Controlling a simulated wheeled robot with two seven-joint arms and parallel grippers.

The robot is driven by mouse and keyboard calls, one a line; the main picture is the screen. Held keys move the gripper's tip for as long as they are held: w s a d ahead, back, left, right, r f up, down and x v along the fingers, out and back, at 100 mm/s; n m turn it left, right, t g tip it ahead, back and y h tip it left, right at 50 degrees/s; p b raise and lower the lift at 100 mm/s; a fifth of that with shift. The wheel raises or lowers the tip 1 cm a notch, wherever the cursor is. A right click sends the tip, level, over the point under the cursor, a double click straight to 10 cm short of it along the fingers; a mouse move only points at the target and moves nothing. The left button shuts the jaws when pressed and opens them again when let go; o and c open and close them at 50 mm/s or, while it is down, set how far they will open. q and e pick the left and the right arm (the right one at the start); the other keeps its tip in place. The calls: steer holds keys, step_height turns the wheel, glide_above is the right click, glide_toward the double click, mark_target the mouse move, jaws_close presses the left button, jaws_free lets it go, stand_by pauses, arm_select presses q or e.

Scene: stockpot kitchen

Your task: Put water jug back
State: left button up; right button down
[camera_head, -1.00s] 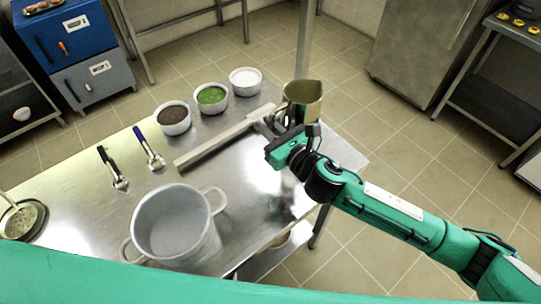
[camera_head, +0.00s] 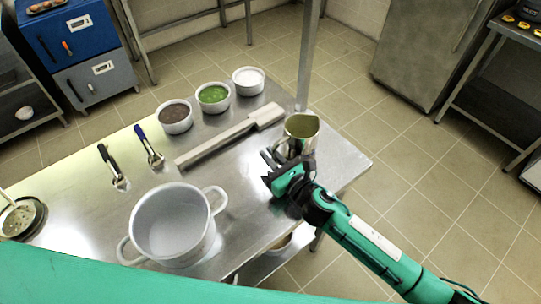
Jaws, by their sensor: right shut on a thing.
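The water jug (camera_head: 301,133) is a shiny metal pitcher at the right part of the steel table (camera_head: 255,190). It looks upright; I cannot tell whether its base touches the tabletop. My right gripper (camera_head: 275,158) is at the jug's near left side, shut on the jug, apparently at its handle. The fingertips are partly hidden against the jug. My left gripper is not in view.
A large grey pot (camera_head: 172,228) stands at the table's front. Table space right of the pot is clear.

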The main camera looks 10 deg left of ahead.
steer(key=shift+f, duration=0.15)
steer(key=c, duration=1.5)
jaws_free()
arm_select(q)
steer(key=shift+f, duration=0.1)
arm_select(e)
steer(key=shift+o, duration=0.2)
